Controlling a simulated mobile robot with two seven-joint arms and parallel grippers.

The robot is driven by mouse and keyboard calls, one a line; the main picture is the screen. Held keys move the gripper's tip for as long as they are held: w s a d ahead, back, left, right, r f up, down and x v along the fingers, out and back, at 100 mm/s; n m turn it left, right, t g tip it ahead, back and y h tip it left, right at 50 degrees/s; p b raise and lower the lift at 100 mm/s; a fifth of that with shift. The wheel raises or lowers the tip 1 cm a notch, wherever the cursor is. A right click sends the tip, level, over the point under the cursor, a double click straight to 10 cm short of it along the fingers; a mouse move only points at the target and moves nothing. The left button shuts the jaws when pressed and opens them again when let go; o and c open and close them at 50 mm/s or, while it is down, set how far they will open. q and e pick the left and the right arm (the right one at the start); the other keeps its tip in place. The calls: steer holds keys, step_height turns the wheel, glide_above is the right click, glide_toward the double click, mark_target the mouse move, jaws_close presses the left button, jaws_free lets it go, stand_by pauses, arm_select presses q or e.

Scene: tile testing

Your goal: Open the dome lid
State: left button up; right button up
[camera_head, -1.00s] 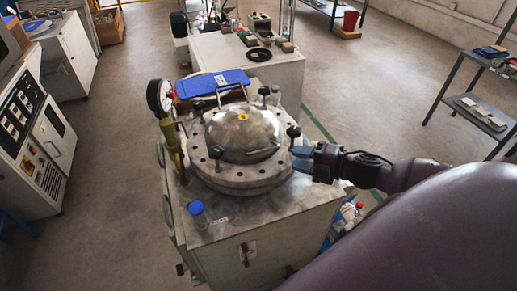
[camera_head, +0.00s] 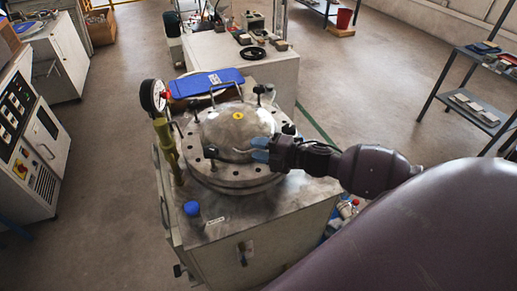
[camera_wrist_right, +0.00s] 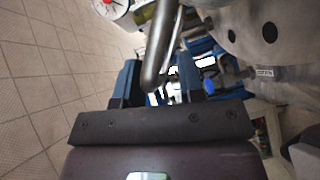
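The silver dome lid (camera_head: 222,128) with a yellow spot on top sits down on its round bolted flange (camera_head: 205,175), on a metal-topped cabinet. My right gripper (camera_head: 253,149) comes in from the right, at the right front side of the dome. Its two blue fingers are apart. In the right wrist view a curved metal bar (camera_wrist_right: 160,45), which looks like the lid's handle, reaches down between the open fingers (camera_wrist_right: 160,84). I cannot tell whether the fingers touch it. The gripper hides part of the handle in the head view. My left gripper is not in view.
Black clamp knobs (camera_head: 211,153) ring the flange.

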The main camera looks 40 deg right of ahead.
steer(key=shift+w, duration=0.1)
steer(key=shift+c, duration=0.3)
jaws_close()
